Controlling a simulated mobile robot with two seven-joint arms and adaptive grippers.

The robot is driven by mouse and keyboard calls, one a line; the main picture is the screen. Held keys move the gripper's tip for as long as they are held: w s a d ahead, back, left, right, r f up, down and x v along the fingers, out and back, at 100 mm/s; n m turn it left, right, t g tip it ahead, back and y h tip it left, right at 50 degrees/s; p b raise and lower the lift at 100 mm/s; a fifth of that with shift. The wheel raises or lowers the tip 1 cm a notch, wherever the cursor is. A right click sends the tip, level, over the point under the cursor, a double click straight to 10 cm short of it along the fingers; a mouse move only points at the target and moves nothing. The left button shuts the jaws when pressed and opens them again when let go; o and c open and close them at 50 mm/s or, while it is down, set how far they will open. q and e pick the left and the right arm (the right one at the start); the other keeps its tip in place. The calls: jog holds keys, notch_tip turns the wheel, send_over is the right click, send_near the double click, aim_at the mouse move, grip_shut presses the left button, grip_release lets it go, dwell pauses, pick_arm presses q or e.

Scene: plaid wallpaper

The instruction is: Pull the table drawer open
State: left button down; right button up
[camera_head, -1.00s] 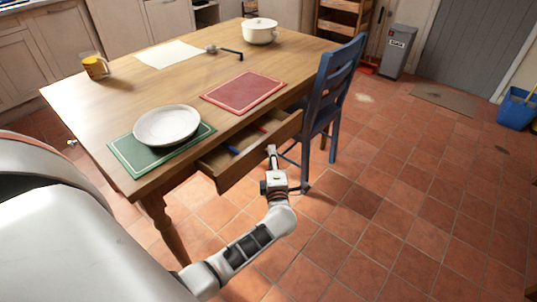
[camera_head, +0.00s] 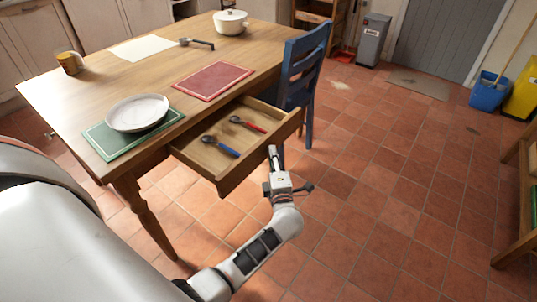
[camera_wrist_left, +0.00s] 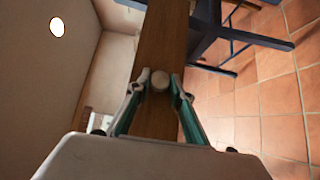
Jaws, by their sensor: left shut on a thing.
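The wooden table (camera_head: 135,75) has its drawer (camera_head: 235,143) pulled well out. Inside the drawer lie a blue-handled utensil (camera_head: 222,147) and a red-handled utensil (camera_head: 247,124). My left gripper (camera_head: 272,150) is at the drawer's front panel. In the left wrist view the gripper (camera_wrist_left: 159,85) is shut on a round pale knob (camera_wrist_left: 159,80) on the wooden drawer front (camera_wrist_left: 162,45). In the head view the knob is hidden behind the gripper. My right gripper is not in view.
A blue chair (camera_head: 303,80) stands close to the drawer's right end. On the table are a plate (camera_head: 138,112) on a green mat, a red mat (camera_head: 212,81), a white pot (camera_head: 230,22) and a mug (camera_head: 70,63).

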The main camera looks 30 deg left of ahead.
pick_arm(q)
jog(key=shift+d, duration=0.8)
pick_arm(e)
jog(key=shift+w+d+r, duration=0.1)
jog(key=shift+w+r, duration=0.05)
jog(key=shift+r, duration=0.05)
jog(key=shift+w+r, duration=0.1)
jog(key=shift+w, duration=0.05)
pick_arm(q)
jog(key=c, duration=1.8)
grip_release()
jog(key=v, duration=0.7)
jog(key=shift+s+d, duration=0.1)
jog(key=shift+s, duration=0.15)
